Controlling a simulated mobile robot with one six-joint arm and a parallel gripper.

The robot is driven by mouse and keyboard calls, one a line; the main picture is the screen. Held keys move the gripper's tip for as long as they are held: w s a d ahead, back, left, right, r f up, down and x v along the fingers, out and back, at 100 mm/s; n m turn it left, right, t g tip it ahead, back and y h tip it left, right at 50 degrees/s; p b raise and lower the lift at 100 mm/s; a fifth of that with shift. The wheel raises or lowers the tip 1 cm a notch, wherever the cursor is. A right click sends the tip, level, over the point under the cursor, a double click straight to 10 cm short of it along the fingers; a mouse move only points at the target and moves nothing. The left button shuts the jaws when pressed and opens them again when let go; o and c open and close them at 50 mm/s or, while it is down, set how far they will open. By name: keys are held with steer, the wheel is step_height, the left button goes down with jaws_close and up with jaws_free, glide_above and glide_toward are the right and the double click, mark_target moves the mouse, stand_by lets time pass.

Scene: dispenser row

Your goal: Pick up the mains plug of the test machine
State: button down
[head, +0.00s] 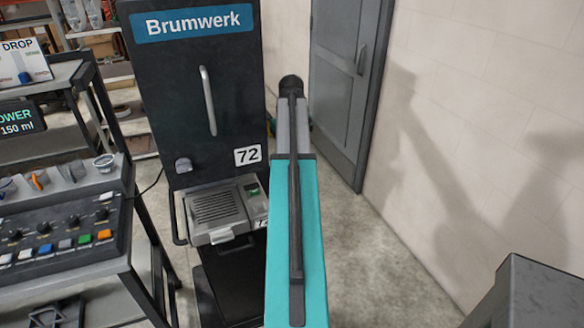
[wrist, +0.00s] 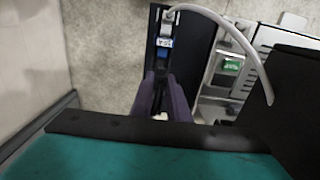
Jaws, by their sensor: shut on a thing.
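My gripper (wrist: 165,78) shows in the wrist view with two purple fingers close together. They are shut on a narrow piece with a blue part and a small white number tag, which looks like the mains plug (wrist: 163,57). A pale cable (wrist: 232,35) starts near its far end and curves to the right. The fingers cover the plug's near part. In the head view my teal arm hides the gripper and plug. A grey unit with a green display (head: 219,212) stands at the black Brumwerk cabinet (head: 172,90); a similar green display shows in the wrist view (wrist: 232,65).
A cart (head: 65,195) with knobs and coloured buttons stands at the left. A grey door (head: 340,80) and a pale wall (head: 480,110) are at the right. A dark grey box (head: 540,295) is at the lower right. The floor (head: 375,260) between is clear.

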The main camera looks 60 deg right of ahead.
steer(key=shift+r+b, duration=0.35)
steer(key=shift+r, duration=1.45)
steer(key=shift+r+p, duration=0.8)
steer(key=shift+r, duration=0.25)
stand_by(0.6)
steer(key=shift+r+p, duration=1)
steer(key=shift+r, duration=0.45)
steer(key=shift+f, duration=0.1)
steer(key=w+d+f+p, duration=0.1)
steer(key=w+d+f, duration=0.2)
steer(key=f, duration=0.5)
steer(key=shift+w+d+p, duration=0.15)
steer(key=shift+w+p, duration=0.15)
steer(key=shift+w, duration=0.5)
steer(key=shift+f+b, duration=1.1)
steer(key=shift+f, duration=1.15)
